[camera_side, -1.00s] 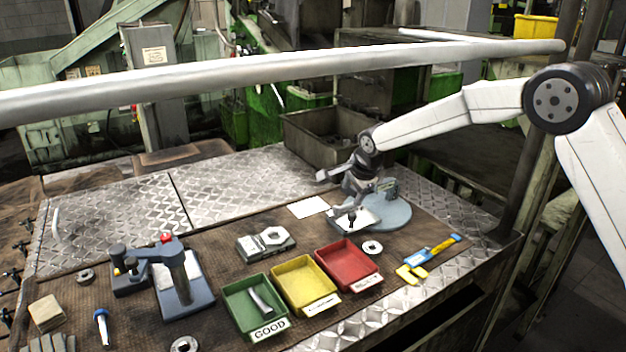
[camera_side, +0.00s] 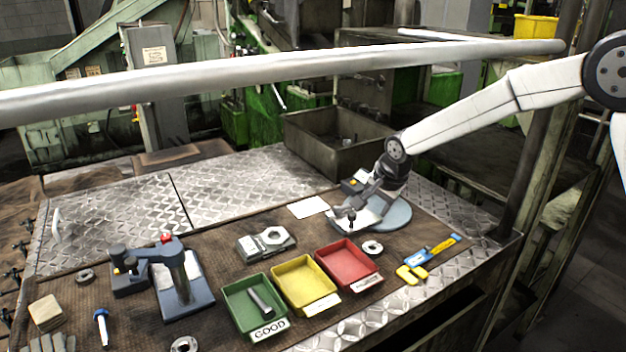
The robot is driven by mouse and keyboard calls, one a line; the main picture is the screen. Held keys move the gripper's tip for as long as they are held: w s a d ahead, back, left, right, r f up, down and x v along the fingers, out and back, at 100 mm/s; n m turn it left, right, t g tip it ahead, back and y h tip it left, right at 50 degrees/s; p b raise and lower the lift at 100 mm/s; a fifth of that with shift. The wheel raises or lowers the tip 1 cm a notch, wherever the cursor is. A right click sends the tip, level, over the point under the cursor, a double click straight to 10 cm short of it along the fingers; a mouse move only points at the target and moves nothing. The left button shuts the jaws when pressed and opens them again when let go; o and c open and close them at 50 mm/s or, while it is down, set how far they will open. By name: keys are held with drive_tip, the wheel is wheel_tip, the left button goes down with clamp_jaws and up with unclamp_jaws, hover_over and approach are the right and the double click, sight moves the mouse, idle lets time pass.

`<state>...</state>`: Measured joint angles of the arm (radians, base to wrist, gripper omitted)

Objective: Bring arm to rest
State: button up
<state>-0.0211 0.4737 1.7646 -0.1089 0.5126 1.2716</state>
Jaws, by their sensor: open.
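My gripper (camera_side: 368,194) is at the right rear of the work mat, pointing down and left. It is over a round grey base (camera_side: 398,214) and a pale plate (camera_side: 372,218). A small dark upright piece (camera_side: 351,216) stands at the plate's left end. My gripper is open, and I see nothing held in it. Its fingertips are small and partly lost against the plate, so I cannot tell whether they touch it. A metal bolt-like part (camera_side: 261,301) lies in the green GOOD tray (camera_side: 233,297).
Yellow (camera_side: 316,299) and red (camera_side: 337,247) trays stand beside the green one. A deep metal bin (camera_side: 310,143) stands behind my gripper. A press-like fixture (camera_side: 180,270) is at left. A thick rail (camera_side: 300,68) crosses above the table. A blue-yellow caliper-like tool (camera_side: 434,249) lies at right.

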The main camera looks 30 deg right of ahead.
drive_tip(key=s+f+n+g, duration=0.1)
drive_tip(key=s+n, duration=0.5)
drive_tip(key=s, duration=0.6)
drive_tip(key=s+f+n+g, duration=0.1)
drive_tip(key=s+f+n, duration=0.2)
drive_tip(key=s+n, duration=0.4)
drive_tip(key=s, duration=0.5)
drive_tip(key=shift+s+f+y, duration=0.15)
drive_tip(key=shift+s+y, duration=0.05)
drive_tip(key=shift+y, duration=0.1)
drive_tip(key=shift+d, duration=0.1)
drive_tip(key=shift+c, duration=1.4)
drive_tip(key=w+r+m, duration=0.1)
drive_tip(key=w+m, duration=0.4)
drive_tip(key=w, duration=0.6)
drive_tip(key=w+r+m+g, duration=0.1)
drive_tip(key=w+m, duration=0.4)
drive_tip(key=w, duration=0.6)
drive_tip(key=w+r+m+g, duration=0.1)
drive_tip(key=w+m, duration=0.4)
drive_tip(key=w, duration=0.7)
drive_tip(key=shift+r, duration=0.2)
drive_tip(key=shift+w+f+m+g, duration=0.2)
drive_tip(key=shift+w+m, duration=0.4)
drive_tip(key=shift+m, duration=0.2)
drive_tip(key=shift+w+f+m+g, duration=0.1)
drive_tip(key=shift+w+f+m, duration=0.05)
drive_tip(key=shift+w+m, duration=0.55)
drive_tip(key=shift+s, duration=0.1)
drive_tip(key=shift+f, duration=0.2)
